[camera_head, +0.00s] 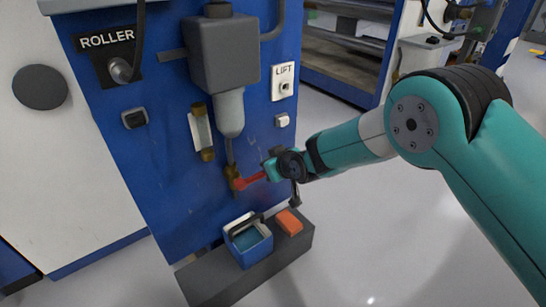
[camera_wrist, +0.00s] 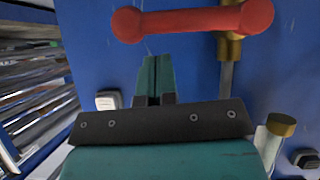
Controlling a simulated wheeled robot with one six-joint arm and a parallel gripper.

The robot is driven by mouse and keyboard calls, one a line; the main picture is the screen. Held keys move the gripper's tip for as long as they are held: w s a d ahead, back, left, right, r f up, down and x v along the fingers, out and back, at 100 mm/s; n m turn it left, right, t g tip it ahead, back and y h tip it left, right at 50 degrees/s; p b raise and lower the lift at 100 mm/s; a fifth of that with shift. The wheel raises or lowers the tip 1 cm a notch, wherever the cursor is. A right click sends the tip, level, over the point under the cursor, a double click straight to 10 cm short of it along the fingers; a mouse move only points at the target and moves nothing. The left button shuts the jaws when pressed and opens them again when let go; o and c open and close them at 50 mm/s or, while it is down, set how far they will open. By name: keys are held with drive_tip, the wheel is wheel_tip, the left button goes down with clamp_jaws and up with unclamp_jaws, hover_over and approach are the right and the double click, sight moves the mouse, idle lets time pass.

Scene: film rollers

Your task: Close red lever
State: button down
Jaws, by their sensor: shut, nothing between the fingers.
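The red lever (camera_head: 250,180) sits on a brass valve (camera_head: 232,173) at the lower end of a thin pipe on the blue panel. In the head view it points right and slightly up from the valve. In the wrist view the red lever (camera_wrist: 190,20) lies nearly level across the top, with the brass valve (camera_wrist: 230,45) behind its right part. My gripper (camera_head: 270,168) is at the lever's free end in the head view. In the wrist view my gripper's fingertips (camera_wrist: 152,60) are together and empty, just below the lever in the picture. I cannot tell whether they touch it.
A grey ledge (camera_head: 210,283) below holds a blue container (camera_head: 248,243) and an orange block (camera_head: 289,222). A grey box (camera_head: 223,52) with a filter bowl (camera_head: 230,112) hangs above the valve. A sight glass (camera_head: 201,131) is left of it. Open floor (camera_head: 370,230) lies to the right.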

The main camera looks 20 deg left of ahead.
drive_tip(key=r+p+v, duration=0.1)
drive_tip(key=p+v, duration=0.2)
drive_tip(key=v, duration=0.8)
drive_tip(key=shift+w+a, duration=0.2)
drive_tip(key=shift+w, duration=0.05)
drive_tip(key=shift+r, duration=0.2)
drive_tip(key=s+d+r+m+g+h, duration=0.15)
drive_tip(key=s+d+r, duration=0.25)
drive_tip(key=d+r, duration=0.5)
drive_tip(key=s+d+r+m+g+h, duration=0.1)
drive_tip(key=s+d+r+g, duration=0.3)
drive_tip(key=s+d, duration=0.6)
drive_tip(key=s+d+r+m+g+h, duration=0.2)
drive_tip(key=s+d+r, duration=0.4)
drive_tip(key=s, duration=0.9)
wheel_tip(320, 180, up, 30)
drive_tip(key=p, duration=3)
drive_tip(key=shift+w+d, duration=0.2)
drive_tip(key=shift+w, duration=0.05)
